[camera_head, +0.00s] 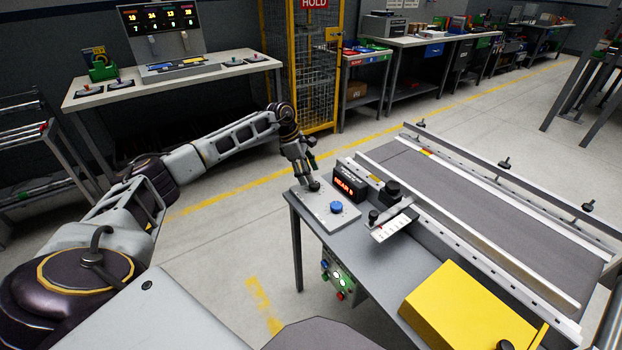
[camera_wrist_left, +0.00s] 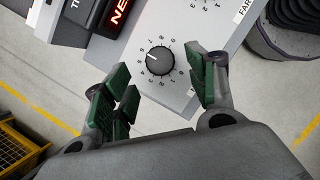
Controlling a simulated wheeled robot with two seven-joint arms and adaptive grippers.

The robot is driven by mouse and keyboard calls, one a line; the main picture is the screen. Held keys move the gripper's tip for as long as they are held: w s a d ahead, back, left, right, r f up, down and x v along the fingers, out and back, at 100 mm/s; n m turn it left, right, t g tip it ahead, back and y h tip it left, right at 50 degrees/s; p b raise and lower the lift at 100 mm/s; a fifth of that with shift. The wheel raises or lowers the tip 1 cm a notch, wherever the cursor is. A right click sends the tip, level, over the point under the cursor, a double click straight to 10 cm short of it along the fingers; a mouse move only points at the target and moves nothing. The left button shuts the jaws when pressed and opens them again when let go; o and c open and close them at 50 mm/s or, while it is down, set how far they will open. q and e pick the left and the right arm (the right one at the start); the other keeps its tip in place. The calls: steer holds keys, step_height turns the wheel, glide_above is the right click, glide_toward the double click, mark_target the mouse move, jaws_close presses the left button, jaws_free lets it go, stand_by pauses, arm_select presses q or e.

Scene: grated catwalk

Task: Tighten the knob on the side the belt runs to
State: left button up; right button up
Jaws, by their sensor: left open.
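A grey control plate (camera_head: 318,214) lies at the far-left corner of the conveyor table. A blue knob (camera_head: 336,207) sits on it. My left gripper (camera_head: 307,181) points down over the plate's far end. In the left wrist view a black dial knob (camera_wrist_left: 159,60) with a white pointer and a numbered ring lies between the open fingers (camera_wrist_left: 158,72); I cannot tell whether they touch it. A display (camera_head: 344,188) beside the plate has red lit letters, and in the wrist view they begin with "NE" (camera_wrist_left: 118,12). The label "FAR" (camera_wrist_left: 243,12) is printed on the plate. My right gripper is out of view.
The grey conveyor belt (camera_head: 470,190) runs between white rails at the right. A black knob (camera_head: 393,188) and a white scale (camera_head: 394,228) stand near the plate. A yellow box (camera_head: 467,310) sits in front. A yellow cage (camera_head: 316,65) stands behind.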

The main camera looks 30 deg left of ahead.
arm_select(q)
steer(key=v, duration=0.8)
stand_by(0.6)
